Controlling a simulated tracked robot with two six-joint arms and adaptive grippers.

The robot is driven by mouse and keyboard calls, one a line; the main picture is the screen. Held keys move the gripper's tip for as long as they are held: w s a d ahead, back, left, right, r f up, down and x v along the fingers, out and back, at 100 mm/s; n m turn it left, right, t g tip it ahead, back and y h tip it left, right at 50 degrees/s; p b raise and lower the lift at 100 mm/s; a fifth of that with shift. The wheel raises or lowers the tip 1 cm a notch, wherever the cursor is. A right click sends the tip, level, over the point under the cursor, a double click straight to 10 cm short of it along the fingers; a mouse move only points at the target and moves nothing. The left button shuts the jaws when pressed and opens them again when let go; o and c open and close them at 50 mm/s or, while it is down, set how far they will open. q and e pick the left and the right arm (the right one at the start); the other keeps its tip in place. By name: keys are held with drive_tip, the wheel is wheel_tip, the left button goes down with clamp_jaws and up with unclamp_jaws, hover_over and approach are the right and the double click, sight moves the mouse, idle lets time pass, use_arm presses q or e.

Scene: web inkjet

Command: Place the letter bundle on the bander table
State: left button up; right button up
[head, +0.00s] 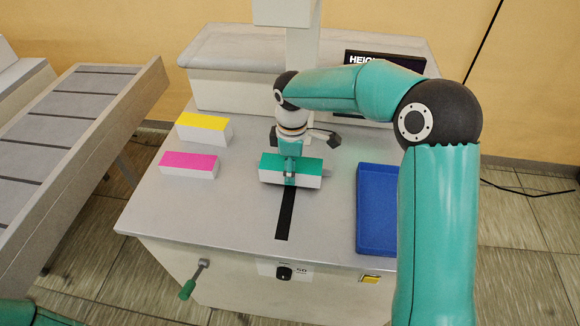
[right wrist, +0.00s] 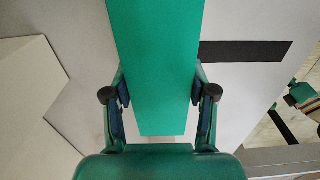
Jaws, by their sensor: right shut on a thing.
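The letter bundle I see held is a white block with a green top (head: 305,164). It lies crosswise over the black strip (head: 286,214) of the bander table (head: 225,215); I cannot tell whether it touches the top. My right gripper (head: 290,172) is shut on it from above, near its middle. In the right wrist view the bundle's green top (right wrist: 155,45) runs between the two fingers of the gripper (right wrist: 160,95). My left gripper is out of view; only a bit of my left arm shows at the bottom left.
A yellow-topped bundle (head: 203,128) and a magenta-topped bundle (head: 189,165) lie on the table's left side. A blue tray (head: 376,210) stands at the right. A grey conveyor (head: 75,125) is further left. A green-handled crank (head: 192,283) sticks out in front. The front left tabletop is clear.

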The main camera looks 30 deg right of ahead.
drive_tip(key=shift+s+a+f+b, duration=0.1)
drive_tip(key=shift+s+f+b, duration=0.25)
drive_tip(key=shift+f, duration=0.3)
drive_tip(key=o, duration=1.3)
drive_tip(key=shift+w+f, duration=0.15)
drive_tip(key=shift+o, duration=0.2)
drive_tip(key=shift+w, duration=0.1)
drive_tip(key=shift+r, duration=0.25)
